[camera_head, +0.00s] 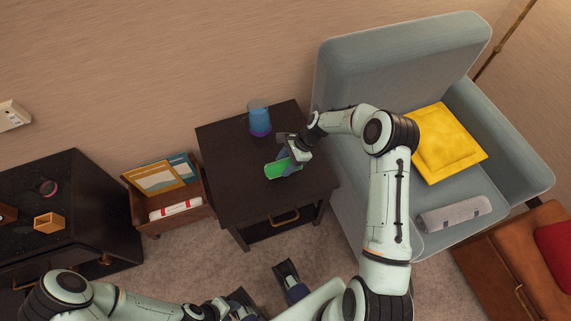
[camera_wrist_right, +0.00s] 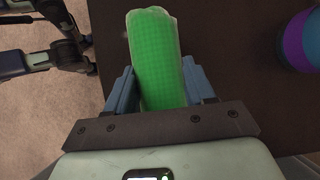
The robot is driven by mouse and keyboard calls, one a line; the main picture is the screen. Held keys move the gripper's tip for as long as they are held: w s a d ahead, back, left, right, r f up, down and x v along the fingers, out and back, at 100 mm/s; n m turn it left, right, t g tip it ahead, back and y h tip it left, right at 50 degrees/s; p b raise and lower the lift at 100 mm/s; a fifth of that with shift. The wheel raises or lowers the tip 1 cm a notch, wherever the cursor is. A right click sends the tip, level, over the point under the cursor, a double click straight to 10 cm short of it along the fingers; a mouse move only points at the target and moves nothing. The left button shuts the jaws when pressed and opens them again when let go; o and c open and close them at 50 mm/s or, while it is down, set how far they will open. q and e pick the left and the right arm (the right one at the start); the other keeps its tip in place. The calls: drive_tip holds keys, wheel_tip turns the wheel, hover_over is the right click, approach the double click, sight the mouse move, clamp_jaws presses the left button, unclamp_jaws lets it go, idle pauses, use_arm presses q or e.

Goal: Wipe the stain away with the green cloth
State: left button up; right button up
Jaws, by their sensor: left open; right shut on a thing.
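The green cloth (camera_head: 279,170) is at the dark side table's top (camera_head: 228,150), near its right part. My right gripper (camera_head: 291,158) is shut on it; in the right wrist view the rolled cloth (camera_wrist_right: 153,60) sits between both blue fingers (camera_wrist_right: 158,88). I cannot tell how firmly it touches the tabletop. No stain is clearly visible; a faint pale edge shows around the cloth, and the cloth and gripper hide the surface beneath. My left gripper (camera_head: 265,284) is open and empty, in front of the table, low in the head view.
A blue and purple cup (camera_head: 260,118) stands at the back of the table. A grey armchair (camera_head: 370,70) with a yellow cushion (camera_head: 440,143) is at the right. A wooden rack (camera_head: 150,222) stands to the left. The table's left part is clear.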

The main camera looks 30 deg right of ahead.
drive_tip(key=shift+r+p, duration=1.05)
drive_tip(key=shift+r, duration=0.65)
